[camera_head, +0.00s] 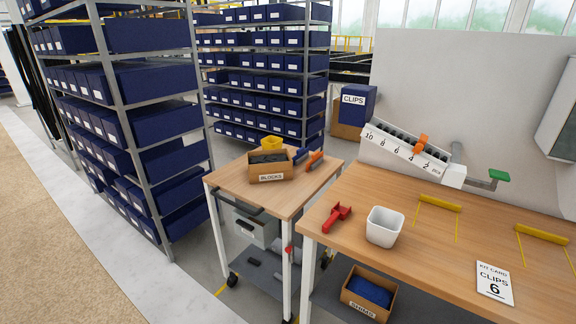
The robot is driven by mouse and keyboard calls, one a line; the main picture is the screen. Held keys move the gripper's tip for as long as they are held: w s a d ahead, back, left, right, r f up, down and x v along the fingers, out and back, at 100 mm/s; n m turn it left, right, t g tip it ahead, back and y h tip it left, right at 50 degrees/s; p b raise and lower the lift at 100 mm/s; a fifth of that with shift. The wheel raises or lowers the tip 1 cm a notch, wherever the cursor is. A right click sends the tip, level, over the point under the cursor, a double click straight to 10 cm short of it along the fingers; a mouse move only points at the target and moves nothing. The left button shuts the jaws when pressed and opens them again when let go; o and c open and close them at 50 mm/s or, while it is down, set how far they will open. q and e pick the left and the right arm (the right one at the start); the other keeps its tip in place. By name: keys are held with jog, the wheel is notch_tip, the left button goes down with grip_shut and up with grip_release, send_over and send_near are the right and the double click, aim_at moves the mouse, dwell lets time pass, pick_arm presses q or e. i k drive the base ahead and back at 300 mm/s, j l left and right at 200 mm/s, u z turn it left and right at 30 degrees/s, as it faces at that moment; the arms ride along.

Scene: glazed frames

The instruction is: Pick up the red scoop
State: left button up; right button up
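The red scoop (337,217) lies on the wooden workbench (440,235), near the bench's left edge. It sits just left of a white square cup (385,227) and looks apart from it. Nothing holds the scoop, and it is fully visible. Neither of my grippers shows in the head view.
A smaller wooden cart (230,180) stands left of the bench, carrying a box labelled BLOCKS (270,176). A numbered dispenser (405,150) stands at the bench's back. A card (494,283) reading CLIPS 6 lies at the right. The bench front is clear.

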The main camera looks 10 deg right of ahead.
aim_at(336, 217)
jog(key=z, duration=0.45)
jog(key=i+j+z, duration=0.35)
jog(key=j+z, duration=0.2)
jog(key=i+j+z, duration=0.1)
jog(key=j+z, duration=0.15)
jog(key=j, duration=0.15)
jog(key=i+j+z, duration=0.1)
jog(key=j+z, duration=0.2)
jog(key=j, duration=0.1)
